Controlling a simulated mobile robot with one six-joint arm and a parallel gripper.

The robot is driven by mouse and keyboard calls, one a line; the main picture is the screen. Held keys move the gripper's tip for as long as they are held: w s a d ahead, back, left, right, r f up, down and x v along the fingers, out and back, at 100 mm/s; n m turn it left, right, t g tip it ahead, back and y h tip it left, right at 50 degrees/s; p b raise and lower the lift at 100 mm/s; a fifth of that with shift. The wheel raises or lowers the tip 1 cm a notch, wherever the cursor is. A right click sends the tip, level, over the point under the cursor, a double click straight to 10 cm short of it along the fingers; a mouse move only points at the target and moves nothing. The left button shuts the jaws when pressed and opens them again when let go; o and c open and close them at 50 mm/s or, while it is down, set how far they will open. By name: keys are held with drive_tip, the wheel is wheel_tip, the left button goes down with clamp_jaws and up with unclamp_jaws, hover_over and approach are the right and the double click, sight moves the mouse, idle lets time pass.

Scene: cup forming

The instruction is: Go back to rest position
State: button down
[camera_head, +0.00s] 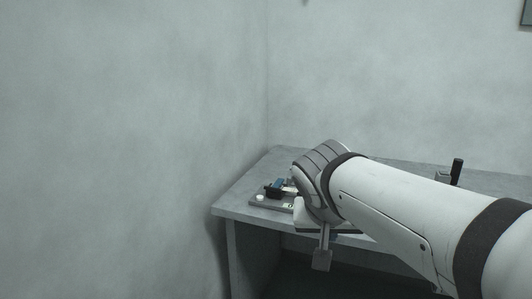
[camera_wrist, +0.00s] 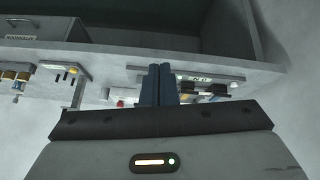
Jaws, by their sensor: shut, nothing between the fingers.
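In the wrist view my gripper (camera_wrist: 158,70) shows as two dark blue fingers side by side, shut with nothing between them. They point towards the table (camera_wrist: 260,68), which appears upside down in this view, with fixtures around the fingertips. In the head view my arm reaches in from the right, with its wrist over the front of the table (camera_head: 232,207). My fingers are hidden there.
A plate with a blue and black device (camera_head: 276,187) stands on the table's left end. A black upright post (camera_head: 456,170) stands to the right, behind my arm. A grey block (camera_head: 322,260) hangs below the wrist at the table's front. Walls close in left and behind.

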drive_tip(key=s+d+r+n+g+y+p, duration=0.2)
drive_tip(key=s+r+p, duration=0.3)
drive_tip(key=s+p, duration=0.6)
drive_tip(key=shift+s+d+g+y+p, duration=0.4)
drive_tip(key=shift+g+p, duration=0.3)
drive_tip(key=shift+p, duration=2.15)
